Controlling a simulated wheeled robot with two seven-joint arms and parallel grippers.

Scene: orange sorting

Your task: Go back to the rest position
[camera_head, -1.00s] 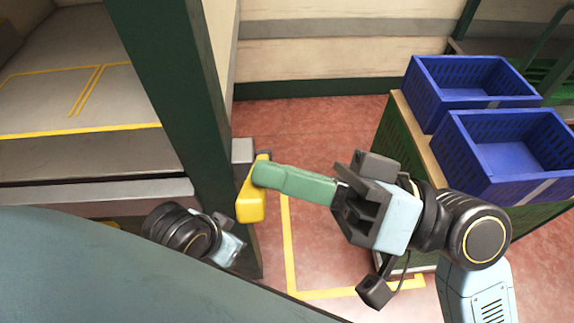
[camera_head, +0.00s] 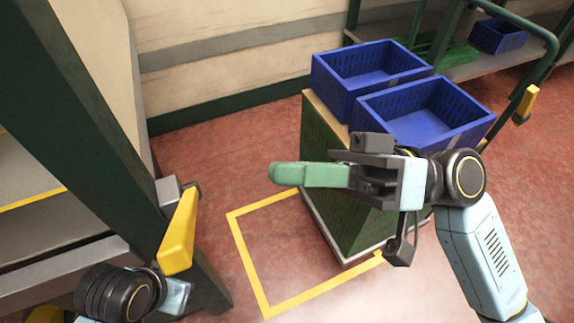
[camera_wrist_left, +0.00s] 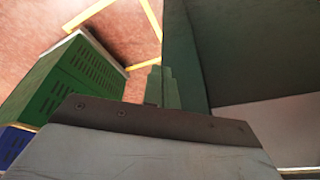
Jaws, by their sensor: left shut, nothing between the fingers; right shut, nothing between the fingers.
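My right gripper (camera_head: 285,174) is in the middle of the head view. Its green fingers are pressed together, point left and hold nothing. It is in the air left of the nearer blue crate, above the floor and stand. My left wrist is at the bottom left of the head view, and its fingers are hidden there. In the left wrist view the green fingers of my left gripper (camera_wrist_left: 161,88) are together and empty, beside a dark green post.
Two empty blue crates, the far one (camera_head: 322,76) and the near one (camera_head: 362,118), sit on a green stand (camera_head: 340,190). A green post (camera_head: 85,120) with a yellow part (camera_head: 180,232) stands at left. Yellow-marked red floor (camera_head: 285,235) lies between, clear.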

